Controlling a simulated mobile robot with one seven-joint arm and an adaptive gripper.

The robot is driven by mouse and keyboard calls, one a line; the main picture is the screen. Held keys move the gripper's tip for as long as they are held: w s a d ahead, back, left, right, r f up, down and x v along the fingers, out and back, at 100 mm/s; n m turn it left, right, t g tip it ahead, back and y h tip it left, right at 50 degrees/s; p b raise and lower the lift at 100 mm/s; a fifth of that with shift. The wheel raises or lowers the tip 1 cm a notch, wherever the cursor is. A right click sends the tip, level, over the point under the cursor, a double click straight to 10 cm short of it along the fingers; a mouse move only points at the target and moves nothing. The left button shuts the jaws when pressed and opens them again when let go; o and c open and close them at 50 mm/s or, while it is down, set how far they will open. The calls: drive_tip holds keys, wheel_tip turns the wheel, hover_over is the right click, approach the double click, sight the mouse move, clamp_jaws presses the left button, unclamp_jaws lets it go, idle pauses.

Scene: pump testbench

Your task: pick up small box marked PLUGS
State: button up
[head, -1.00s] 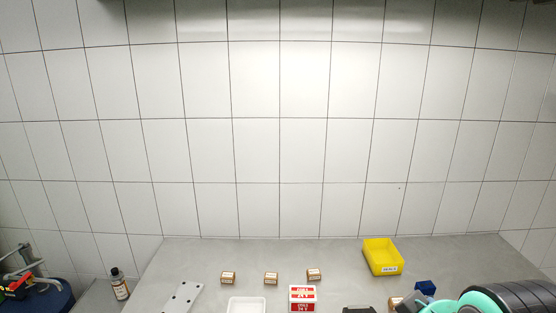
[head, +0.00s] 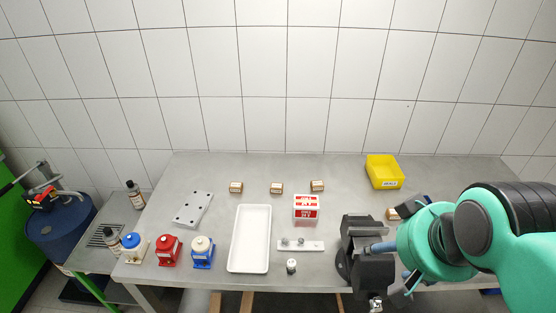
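Several small brown cardboard boxes with pale labels lie on the grey bench in the head view. Three stand in a row near the back: a left one (head: 236,187), a middle one (head: 277,188) and a right one (head: 317,186). Another small brown box (head: 392,214) is further right, partly hidden by my arm. The labels are too small to read, so I cannot tell which is marked PLUGS. My teal wrist (head: 425,245) is at the right, beside the vise. I cannot make out my gripper's fingers or whether they hold anything.
A dark vise (head: 365,265) stands at the bench's front right. A yellow bin (head: 384,171) is at the back right. A white tray (head: 250,240), a red-and-white box (head: 306,209) and a drilled plate (head: 192,209) lie across the middle. Bottles stand front left.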

drive_tip(key=shift+w+r, duration=0.1)
drive_tip(key=w+a+f+b, duration=0.1)
drive_tip(key=w+a, duration=0.3)
drive_tip(key=w, duration=1)
drive_tip(key=w+a+f, duration=0.1)
drive_tip(key=w+a, duration=0.2)
drive_tip(key=w, duration=1.1)
drive_tip(key=w+a+f, duration=0.8)
drive_tip(key=w+f, duration=0.3)
drive_tip(key=w+a+f+m+g, duration=0.1)
drive_tip(key=w+a+f, duration=0.8)
drive_tip(key=w+f, duration=0.1)
drive_tip(key=shift+w+a+f+b, duration=0.2)
drive_tip(key=shift+w+f+b, duration=0.25)
drive_tip(key=shift+w, duration=0.1)
drive_tip(key=b, duration=0.1)
hover_over(277, 188)
drive_tip(key=shift+s+a+f, duration=0.1)
drive_tip(key=shift+s+f, duration=0.1)
drive_tip(key=shift+f, duration=1.75)
drive_tip(key=shift+s+a+f, duration=0.1)
drive_tip(key=shift+s+f, duration=0.1)
drive_tip(key=shift+f, duration=1.75)
